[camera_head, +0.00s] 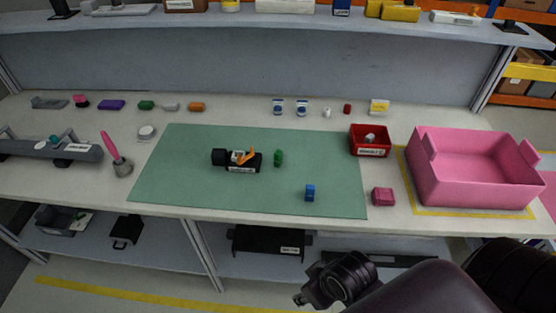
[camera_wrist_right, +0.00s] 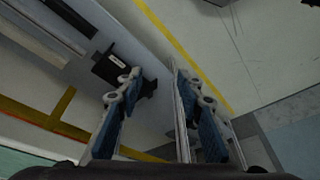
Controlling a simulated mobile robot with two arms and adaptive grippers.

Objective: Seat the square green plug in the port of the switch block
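A small green piece (camera_head: 278,158), which looks like the green plug, stands on the green mat, just right of the switch block. Its exact shape is too small to tell. The switch block (camera_head: 243,168) is dark with an orange lever and a white label. I cannot make out its port. My right gripper (camera_head: 308,294) is low at the front, below the table edge and well away from both. In the right wrist view its two blue-padded fingers (camera_wrist_right: 157,88) stand apart with nothing between them. My left gripper is not in view.
A blue block (camera_head: 310,193) lies on the green mat (camera_head: 190,185). Right of it are a pink block (camera_head: 383,197), a red bin (camera_head: 370,153) and a large pink bin (camera_head: 475,195). Several small parts line the table's back. A lower shelf (camera_head: 170,265) runs under the table.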

